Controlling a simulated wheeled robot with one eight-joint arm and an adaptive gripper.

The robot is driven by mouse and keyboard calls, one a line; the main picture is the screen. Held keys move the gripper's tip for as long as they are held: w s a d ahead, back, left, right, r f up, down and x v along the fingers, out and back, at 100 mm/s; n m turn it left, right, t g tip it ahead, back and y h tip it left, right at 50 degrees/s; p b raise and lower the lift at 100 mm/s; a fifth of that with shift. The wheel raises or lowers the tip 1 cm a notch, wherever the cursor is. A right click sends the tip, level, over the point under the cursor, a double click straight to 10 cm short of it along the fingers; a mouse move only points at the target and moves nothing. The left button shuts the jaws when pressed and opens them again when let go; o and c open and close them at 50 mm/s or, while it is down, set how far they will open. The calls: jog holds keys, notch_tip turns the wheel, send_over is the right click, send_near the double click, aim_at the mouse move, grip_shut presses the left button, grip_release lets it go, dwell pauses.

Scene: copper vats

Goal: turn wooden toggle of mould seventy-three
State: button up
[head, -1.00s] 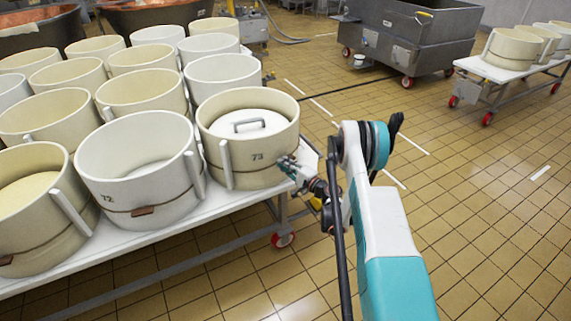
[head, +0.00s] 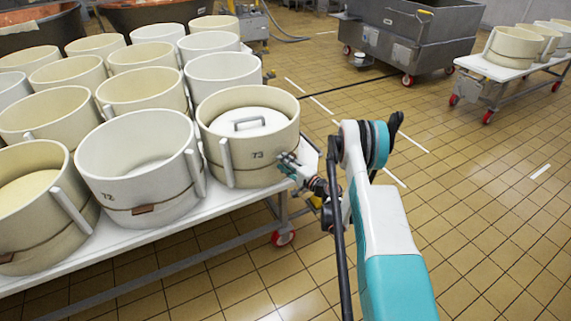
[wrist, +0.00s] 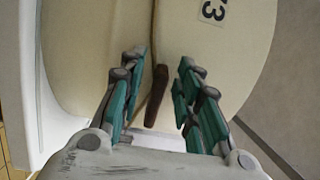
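Mould seventy-three (head: 216,120) is a cream round mould with "73" on its side, at the front right corner of the white table in the head view. Its wall fills much of the wrist view (wrist: 90,50). The brown wooden toggle (wrist: 157,95) shows in the wrist view, on a thin cord against the wall. My gripper (wrist: 162,60) is open, with one finger on each side of the toggle; the left finger looks nearer to it. I cannot tell whether either finger touches it. In the head view my gripper (head: 284,163) is at the mould's right side and the toggle cannot be made out.
A lid with a metal handle (head: 249,122) sits inside mould seventy-three. Mould 72 (head: 130,185) stands close on the left, with several more moulds behind. The table edge (head: 150,232) runs below. Tiled floor to the right is open, up to a grey wheeled tank (head: 410,40).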

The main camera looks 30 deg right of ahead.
jog(key=shift+r, duration=0.1)
notch_tip(320, 180, up, 10)
jog(key=shift+f, duration=0.1)
dwell(0.6)
dwell(0.3)
